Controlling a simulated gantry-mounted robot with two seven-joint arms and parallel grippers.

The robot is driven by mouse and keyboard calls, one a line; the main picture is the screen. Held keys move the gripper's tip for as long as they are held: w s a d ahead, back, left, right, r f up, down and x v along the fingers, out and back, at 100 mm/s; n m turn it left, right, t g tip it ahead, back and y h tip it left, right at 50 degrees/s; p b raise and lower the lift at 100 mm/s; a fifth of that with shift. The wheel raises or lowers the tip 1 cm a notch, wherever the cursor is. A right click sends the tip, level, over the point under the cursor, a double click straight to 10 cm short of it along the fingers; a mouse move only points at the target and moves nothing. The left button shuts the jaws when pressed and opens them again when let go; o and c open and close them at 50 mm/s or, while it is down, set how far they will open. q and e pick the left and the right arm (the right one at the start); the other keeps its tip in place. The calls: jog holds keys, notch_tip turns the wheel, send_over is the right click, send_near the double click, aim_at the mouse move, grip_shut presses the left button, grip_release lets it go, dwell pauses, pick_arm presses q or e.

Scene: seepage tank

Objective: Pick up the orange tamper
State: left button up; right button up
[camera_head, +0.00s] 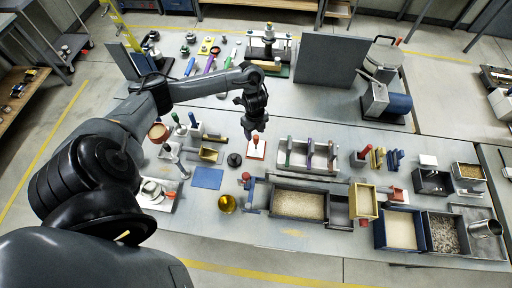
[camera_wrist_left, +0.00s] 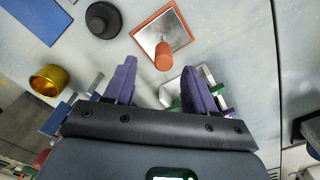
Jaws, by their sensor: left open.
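The orange tamper (camera_head: 257,148) stands on the grey bench, a square plate with an orange edge and an upright orange handle. In the left wrist view its plate (camera_wrist_left: 177,33) shows a shiny top, and the round handle end (camera_wrist_left: 163,57) points toward the camera. My left gripper (camera_head: 254,134) hangs just above and behind it in the head view. In the wrist view the purple fingers (camera_wrist_left: 158,78) are apart and empty, with the handle just beyond the gap between their tips. My right gripper is not in view.
A black knobbed disc (camera_head: 234,160) lies left of the tamper, with a blue mat (camera_head: 207,178) and a gold cup (camera_head: 227,204) nearby. A rack with coloured handles (camera_head: 308,154) stands close on the right. A sand-filled tray (camera_head: 299,204) sits in front right.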

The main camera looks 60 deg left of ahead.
aim_at(256, 142)
pick_arm(q)
jog(key=shift+w+f, duration=0.15)
jog(key=shift+f, duration=2.1)
jog(key=shift+w+f, duration=0.1)
jog(key=shift+f, duration=2.1)
jog(key=shift+c, duration=0.2)
grip_shut()
